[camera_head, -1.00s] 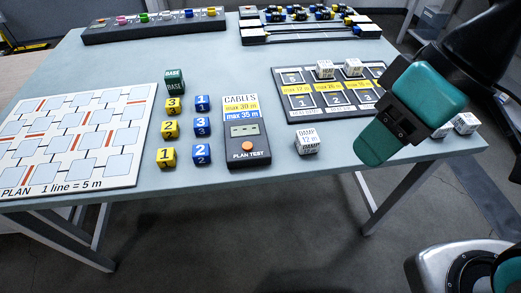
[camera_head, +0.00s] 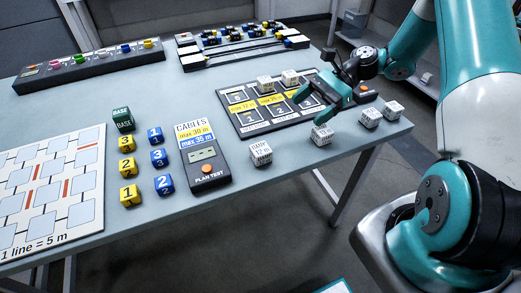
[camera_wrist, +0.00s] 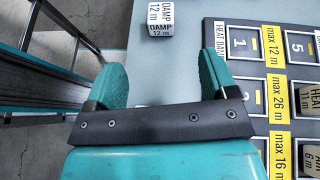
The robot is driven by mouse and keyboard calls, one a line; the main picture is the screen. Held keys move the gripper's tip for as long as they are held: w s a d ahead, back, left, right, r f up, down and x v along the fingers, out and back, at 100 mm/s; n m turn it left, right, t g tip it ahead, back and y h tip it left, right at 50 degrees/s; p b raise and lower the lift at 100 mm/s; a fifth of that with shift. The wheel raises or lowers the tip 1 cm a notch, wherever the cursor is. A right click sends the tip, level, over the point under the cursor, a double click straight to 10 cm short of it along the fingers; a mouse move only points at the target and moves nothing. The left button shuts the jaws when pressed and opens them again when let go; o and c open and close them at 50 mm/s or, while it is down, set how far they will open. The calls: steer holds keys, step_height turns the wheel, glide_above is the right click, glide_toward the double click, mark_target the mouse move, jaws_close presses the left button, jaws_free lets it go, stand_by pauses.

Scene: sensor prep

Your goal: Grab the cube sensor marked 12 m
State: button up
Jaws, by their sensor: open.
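A white cube marked DAMP 12 m (camera_head: 260,152) sits on the table's front part, right of the cable tester. In the wrist view the DAMP 12 m cube (camera_wrist: 160,17) shows at the top, beyond the fingertips and roughly in line with the gap between them. My gripper (camera_head: 312,104) is over the front right of the sensor board, right of that cube and apart from it. In the wrist view its two teal fingers (camera_wrist: 163,75) are spread with nothing between them.
Other white cubes stand near the front edge (camera_head: 322,134) and at the right corner (camera_head: 370,117). Two more sit on the sensor board (camera_head: 250,129). The cable tester (camera_head: 203,158), small numbered cubes (camera_head: 158,158) and plan board (camera_head: 80,215) lie to the left. Table surface around the 12 m cube is clear.

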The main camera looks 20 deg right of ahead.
mark_target(265, 147)
steer(key=a+f, duration=0.2)
steer(key=a, duration=0.1)
steer(key=a+f+m, duration=0.1)
steer(key=a+f, duration=0.1)
steer(key=a, duration=0.1)
steer(key=s+a+f+m, duration=0.1)
steer(key=a+f, duration=0.1)
steer(key=shift+a+f+t+y+p, duration=0.2)
steer(key=shift+a+t+y+p, duration=0.1)
steer(key=shift+a+y+p, duration=0.1)
steer(key=shift+p+x, duration=0.45)
steer(key=shift+x, duration=2.3)
steer(key=shift+r, duration=0.1)
steer(key=shift+c, duration=0.4)
steer(key=c, duration=0.9)
